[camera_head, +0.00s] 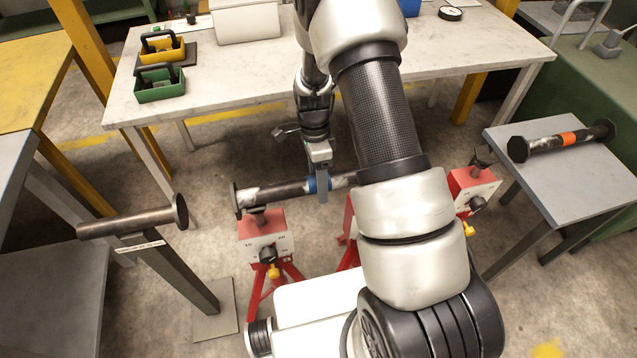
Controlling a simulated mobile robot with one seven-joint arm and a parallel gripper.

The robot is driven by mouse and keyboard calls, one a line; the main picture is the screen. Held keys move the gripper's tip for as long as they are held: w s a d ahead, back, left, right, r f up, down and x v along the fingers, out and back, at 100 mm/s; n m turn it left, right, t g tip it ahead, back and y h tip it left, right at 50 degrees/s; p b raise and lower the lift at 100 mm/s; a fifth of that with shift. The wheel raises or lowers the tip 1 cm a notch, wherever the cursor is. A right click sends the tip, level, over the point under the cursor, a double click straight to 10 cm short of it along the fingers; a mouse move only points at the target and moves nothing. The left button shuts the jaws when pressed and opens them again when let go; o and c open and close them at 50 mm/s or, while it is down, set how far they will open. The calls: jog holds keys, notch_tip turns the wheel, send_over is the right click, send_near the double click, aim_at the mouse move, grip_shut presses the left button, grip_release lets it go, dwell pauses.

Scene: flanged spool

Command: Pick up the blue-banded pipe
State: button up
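The blue-banded pipe (278,193) is dark with pale worn patches and a flange at its left end. It lies across red stands in the middle, its left part on the left red stand (263,235). Its right part is hidden behind my arm. My gripper (321,188) points down at the blue band (311,185), with one finger showing in front of the pipe. The other finger is hidden, so I cannot tell whether the gripper is closed on the pipe.
An orange-banded flanged pipe (545,146) lies on the grey table (590,185) at right. A plain flanged pipe (130,222) rests on a post at left. The white table (240,82) behind holds a yellow caddy (162,50) and a green caddy (160,88).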

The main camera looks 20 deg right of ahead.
jog(key=shift+f, duration=0.25)
grip_shut()
jog(key=shift+r, duration=0.1)
